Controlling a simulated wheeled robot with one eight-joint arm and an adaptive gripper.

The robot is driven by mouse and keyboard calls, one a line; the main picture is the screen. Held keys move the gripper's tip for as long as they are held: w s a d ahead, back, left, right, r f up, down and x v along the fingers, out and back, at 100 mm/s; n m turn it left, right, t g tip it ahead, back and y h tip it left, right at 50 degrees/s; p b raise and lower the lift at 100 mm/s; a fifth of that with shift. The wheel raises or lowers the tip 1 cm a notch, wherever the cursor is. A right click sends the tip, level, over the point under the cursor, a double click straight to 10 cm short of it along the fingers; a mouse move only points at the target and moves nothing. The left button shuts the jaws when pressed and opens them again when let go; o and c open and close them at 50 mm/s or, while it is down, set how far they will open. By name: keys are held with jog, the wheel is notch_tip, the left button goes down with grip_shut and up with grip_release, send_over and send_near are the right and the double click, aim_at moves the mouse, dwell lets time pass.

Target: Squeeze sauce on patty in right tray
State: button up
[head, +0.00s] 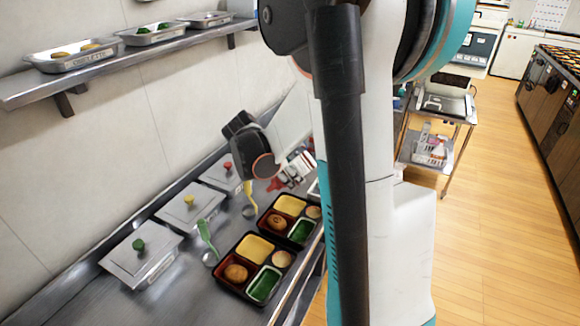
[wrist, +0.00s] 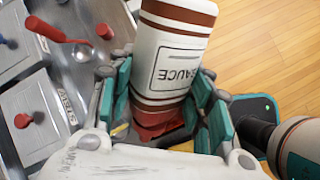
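My gripper (wrist: 165,100) has its fingers on both sides of a sauce bottle (wrist: 172,62), white with brown-red bands and a SAUCE label. In the head view the gripper (head: 291,172) holds the bottle above the far end of the counter, with a red part (head: 275,185) at its lower left. The right tray (head: 268,208) lies in front of and below the gripper, and its patty (head: 277,222) sits in the red compartment. The left tray (head: 232,284) is nearer, with another patty (head: 236,272). I cannot see sauce on either patty.
Lidded steel containers with green (head: 138,244), yellow (head: 188,200) and red (head: 228,165) knobs line the wall. A wall shelf (head: 120,69) holds food pans. My arm hides the counter's right side.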

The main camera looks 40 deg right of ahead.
jog(key=y+p, duration=0.1)
jog(key=t+y+p, duration=0.1)
jog(key=y, duration=0.1)
jog(key=shift+d+r+m+t+y, duration=0.15)
jog(key=shift+r+m+t+y, duration=0.15)
jog(key=shift+r, duration=0.1)
jog(key=shift+t+y, duration=0.4)
jog(key=shift+y, duration=0.4)
